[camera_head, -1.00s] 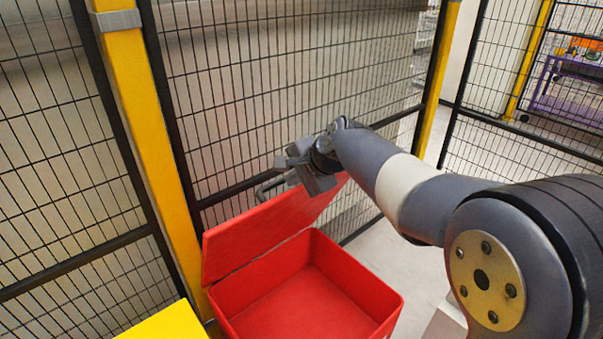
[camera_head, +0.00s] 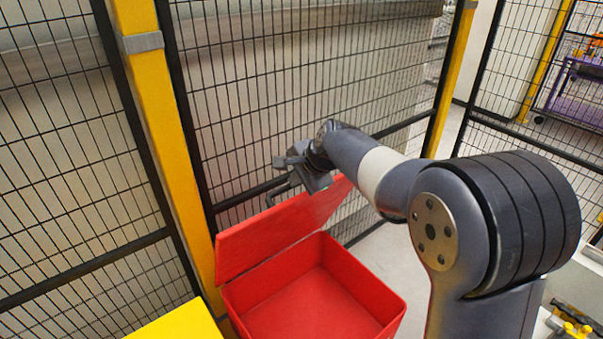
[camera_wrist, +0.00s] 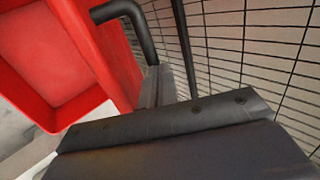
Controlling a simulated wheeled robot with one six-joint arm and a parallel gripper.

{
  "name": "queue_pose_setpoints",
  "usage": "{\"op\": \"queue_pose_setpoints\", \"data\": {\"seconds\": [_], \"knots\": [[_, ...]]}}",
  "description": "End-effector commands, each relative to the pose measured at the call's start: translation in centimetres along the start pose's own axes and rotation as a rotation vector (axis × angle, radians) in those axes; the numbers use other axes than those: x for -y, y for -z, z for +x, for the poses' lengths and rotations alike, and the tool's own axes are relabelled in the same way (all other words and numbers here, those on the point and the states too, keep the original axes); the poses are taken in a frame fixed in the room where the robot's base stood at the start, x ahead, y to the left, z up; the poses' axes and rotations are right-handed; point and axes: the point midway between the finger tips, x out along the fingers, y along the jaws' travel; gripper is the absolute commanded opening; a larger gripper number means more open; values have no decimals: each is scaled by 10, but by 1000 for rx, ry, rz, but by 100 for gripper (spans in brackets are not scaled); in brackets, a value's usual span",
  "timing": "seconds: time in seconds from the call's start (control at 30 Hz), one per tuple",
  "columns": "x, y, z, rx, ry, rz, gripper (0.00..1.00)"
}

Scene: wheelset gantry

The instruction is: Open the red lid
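The red lid (camera_head: 280,232) stands raised and leaning back at the rear of the red box (camera_head: 375,290), whose inside is open to view and empty. My gripper (camera_head: 306,172) is at the lid's upper right edge, on its fence side. A dark bent handle (camera_head: 278,189) shows behind the lid beside my gripper. In the wrist view the handle (camera_wrist: 136,20) runs down to a grey finger (camera_wrist: 155,88), and the lid's red (camera_wrist: 100,40) is to the left. The near gripper part hides the contact, so I cannot tell whether the fingers grip the handle.
A wire mesh fence (camera_head: 310,80) with a yellow post (camera_head: 160,125) stands close behind the lid. A yellow box (camera_head: 178,322) is at the lower left. Pale floor (camera_head: 390,255) shows right of the red box. A purple cart (camera_head: 580,95) is at the far upper right.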

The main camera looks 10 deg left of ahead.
Motion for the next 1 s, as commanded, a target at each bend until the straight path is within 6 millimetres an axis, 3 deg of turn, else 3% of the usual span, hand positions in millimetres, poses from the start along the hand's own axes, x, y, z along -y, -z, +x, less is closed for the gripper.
{"op": "queue_pose_setpoints", "data": {"seconds": [0.27,0.7,1.0], "knots": [[30,-1,7,0,-37,-1,0],[92,0,43,0,-41,-2,0],[107,-1,58,-1,-39,-1,0]]}}
